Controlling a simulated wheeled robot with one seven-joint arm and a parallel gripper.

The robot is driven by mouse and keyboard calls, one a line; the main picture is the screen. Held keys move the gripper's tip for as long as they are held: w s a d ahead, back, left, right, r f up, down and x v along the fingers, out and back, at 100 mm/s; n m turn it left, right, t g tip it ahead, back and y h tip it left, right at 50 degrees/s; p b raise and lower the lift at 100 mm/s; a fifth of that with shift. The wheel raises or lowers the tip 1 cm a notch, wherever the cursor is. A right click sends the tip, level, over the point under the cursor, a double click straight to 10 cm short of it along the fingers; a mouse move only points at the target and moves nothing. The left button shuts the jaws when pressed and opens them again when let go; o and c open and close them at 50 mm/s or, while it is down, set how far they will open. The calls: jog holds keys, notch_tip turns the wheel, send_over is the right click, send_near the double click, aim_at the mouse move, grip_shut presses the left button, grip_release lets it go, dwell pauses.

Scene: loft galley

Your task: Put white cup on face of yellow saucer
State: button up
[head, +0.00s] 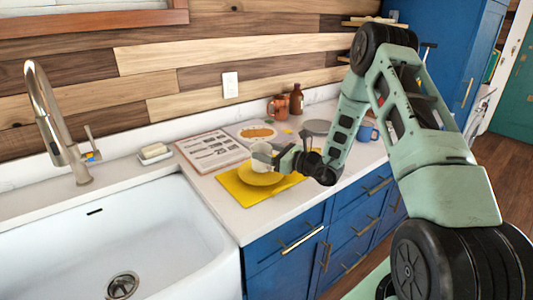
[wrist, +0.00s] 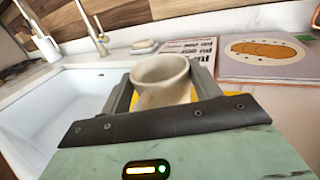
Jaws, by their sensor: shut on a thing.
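The white cup (head: 262,154) is upright in my gripper (head: 279,160), at or just above the yellow saucer (head: 259,176). I cannot tell whether cup and saucer touch. The saucer lies on a yellow mat (head: 238,190) near the counter's front edge. In the wrist view the cup (wrist: 160,80) stands between the two fingers (wrist: 160,95), its open rim facing up. The fingers are shut on it. The saucer is mostly hidden in the wrist view, where only slivers of yellow show around the cup.
A printed sheet (head: 212,150) and a picture board (head: 254,132) lie behind the mat. A brown mug (head: 278,107), a bottle (head: 296,99), a grey plate (head: 316,127) and a blue mug (head: 367,131) stand further back and right. The sink (head: 110,245) is at left.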

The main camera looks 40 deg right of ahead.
jog(key=shift+f, duration=0.4)
jog(key=shift+f, duration=0.1)
jog(key=shift+f, duration=0.15)
jog(key=o, duration=1.1)
jog(key=shift+r, duration=0.2)
